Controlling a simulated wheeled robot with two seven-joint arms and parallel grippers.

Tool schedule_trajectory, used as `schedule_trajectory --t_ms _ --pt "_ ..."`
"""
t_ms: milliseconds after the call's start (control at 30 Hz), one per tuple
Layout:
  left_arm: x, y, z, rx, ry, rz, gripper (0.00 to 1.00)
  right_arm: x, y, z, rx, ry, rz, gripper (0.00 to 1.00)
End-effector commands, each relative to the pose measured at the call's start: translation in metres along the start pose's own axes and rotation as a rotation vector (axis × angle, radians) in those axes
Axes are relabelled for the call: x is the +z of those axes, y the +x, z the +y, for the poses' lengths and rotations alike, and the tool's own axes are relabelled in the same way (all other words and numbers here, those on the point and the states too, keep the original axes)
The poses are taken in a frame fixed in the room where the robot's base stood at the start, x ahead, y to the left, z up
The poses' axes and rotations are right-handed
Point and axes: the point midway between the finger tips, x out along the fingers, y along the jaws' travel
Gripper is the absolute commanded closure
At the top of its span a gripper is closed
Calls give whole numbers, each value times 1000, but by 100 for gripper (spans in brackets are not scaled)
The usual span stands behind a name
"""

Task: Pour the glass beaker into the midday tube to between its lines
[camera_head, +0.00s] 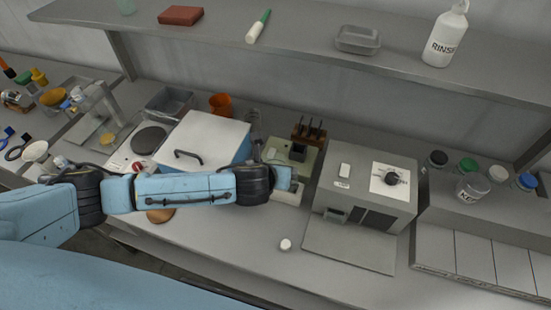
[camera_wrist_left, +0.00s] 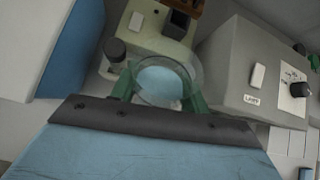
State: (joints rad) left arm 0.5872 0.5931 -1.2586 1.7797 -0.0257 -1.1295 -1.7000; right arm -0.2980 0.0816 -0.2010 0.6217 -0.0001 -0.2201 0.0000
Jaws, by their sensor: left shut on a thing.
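In the left wrist view, my left gripper (camera_wrist_left: 160,98) is shut around the glass beaker (camera_wrist_left: 190,68), one green finger on each side. Pale blue liquid shows inside the beaker. In the head view, my left gripper (camera_head: 294,178) is over the bench in front of the pale green device (camera_head: 283,150); the beaker is hard to make out there. A brown rack (camera_head: 309,132) with several dark upright pieces stands behind that device. I cannot pick out the midday tube or its lines. My right gripper is not in view.
A grey box with a dial (camera_head: 368,180) stands close to the right of my left gripper. A white-lidded blue box (camera_head: 204,138) stands to its left. A small white cap (camera_head: 286,244) lies on the bench in front. A shelf (camera_head: 300,45) runs above the back.

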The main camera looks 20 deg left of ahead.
Motion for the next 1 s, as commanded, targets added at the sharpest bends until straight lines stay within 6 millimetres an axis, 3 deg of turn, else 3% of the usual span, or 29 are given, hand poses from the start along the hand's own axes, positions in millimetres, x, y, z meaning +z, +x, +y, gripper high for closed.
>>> schedule_trajectory --t_ms 467,1000 --pt "0 -1 -3 -10 -13 68 80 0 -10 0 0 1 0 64" --pt "-4 -3 -4 -36 -80 344 80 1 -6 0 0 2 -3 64"
